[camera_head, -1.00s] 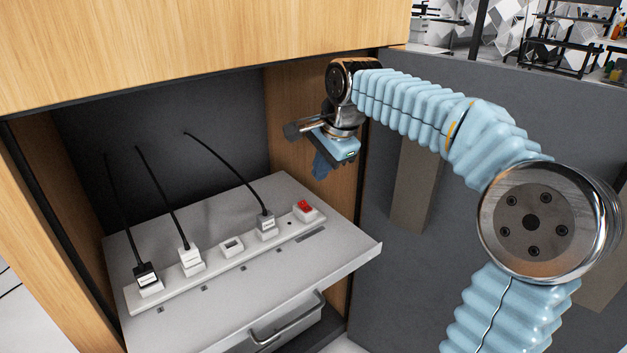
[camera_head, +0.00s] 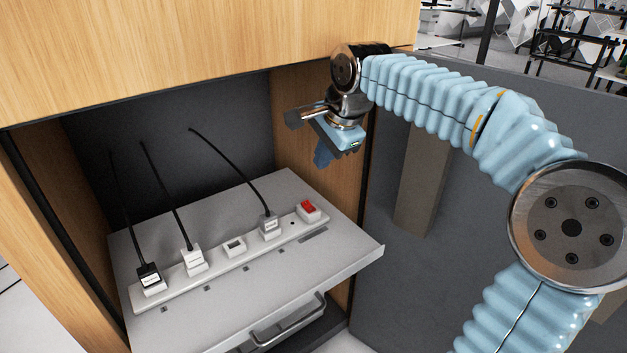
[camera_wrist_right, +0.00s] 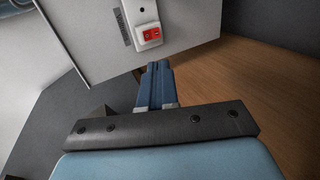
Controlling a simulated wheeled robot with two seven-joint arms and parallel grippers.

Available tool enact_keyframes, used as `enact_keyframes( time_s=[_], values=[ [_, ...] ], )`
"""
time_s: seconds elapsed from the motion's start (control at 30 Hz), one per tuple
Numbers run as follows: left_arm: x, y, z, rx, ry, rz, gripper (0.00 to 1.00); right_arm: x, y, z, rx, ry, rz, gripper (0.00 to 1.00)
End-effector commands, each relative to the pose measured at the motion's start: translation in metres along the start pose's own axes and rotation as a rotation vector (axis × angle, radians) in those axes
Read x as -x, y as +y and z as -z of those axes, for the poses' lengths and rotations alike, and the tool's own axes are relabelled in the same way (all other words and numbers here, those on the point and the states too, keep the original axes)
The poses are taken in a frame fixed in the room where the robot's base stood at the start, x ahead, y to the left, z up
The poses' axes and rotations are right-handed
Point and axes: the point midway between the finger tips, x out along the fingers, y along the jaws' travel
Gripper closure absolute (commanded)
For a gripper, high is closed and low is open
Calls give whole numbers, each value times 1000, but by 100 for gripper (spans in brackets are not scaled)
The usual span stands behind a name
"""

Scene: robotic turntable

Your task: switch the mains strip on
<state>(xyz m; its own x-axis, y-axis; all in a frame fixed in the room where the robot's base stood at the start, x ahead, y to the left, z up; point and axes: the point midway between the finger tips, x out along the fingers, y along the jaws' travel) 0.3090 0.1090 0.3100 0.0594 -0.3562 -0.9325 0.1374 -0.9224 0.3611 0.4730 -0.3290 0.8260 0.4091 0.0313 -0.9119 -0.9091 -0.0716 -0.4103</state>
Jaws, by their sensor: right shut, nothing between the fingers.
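The white mains strip (camera_head: 210,268) lies on a grey pull-out shelf (camera_head: 345,262) inside the wooden cabinet. Its red rocker switch (camera_head: 307,206) is at the strip's right end; it also shows in the right wrist view (camera_wrist_right: 152,34). I cannot tell the rocker's position. Three plugs with black cables sit in the strip, and one socket between them is empty. My right gripper (camera_head: 322,160) is above the switch end, apart from it, fingers pointing down. In the right wrist view its blue fingers (camera_wrist_right: 158,70) are together and empty, just short of the switch. My left gripper is not in view.
The cabinet's upper wooden front (camera_head: 200,50) overhangs the opening, close to my right wrist. The wooden side wall (camera_head: 300,130) stands right behind the gripper. A drawer handle (camera_head: 288,322) sits below the shelf. The air above the strip is free apart from the cables.

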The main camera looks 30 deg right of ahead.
Motion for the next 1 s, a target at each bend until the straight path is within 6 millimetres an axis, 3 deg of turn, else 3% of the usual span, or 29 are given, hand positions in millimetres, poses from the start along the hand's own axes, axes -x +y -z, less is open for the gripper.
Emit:
enact_keyframes(
  time_s=[0.27, 0.8, 1.0],
  values=[
    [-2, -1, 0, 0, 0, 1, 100, -10, 1, 0, 0, 0, -2, 100],
    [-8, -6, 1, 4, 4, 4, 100, -114, 1, 0, 0, -1, -4, 100],
    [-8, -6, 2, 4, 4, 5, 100, -136, 1, 0, 0, 0, -2, 100]
  ],
)
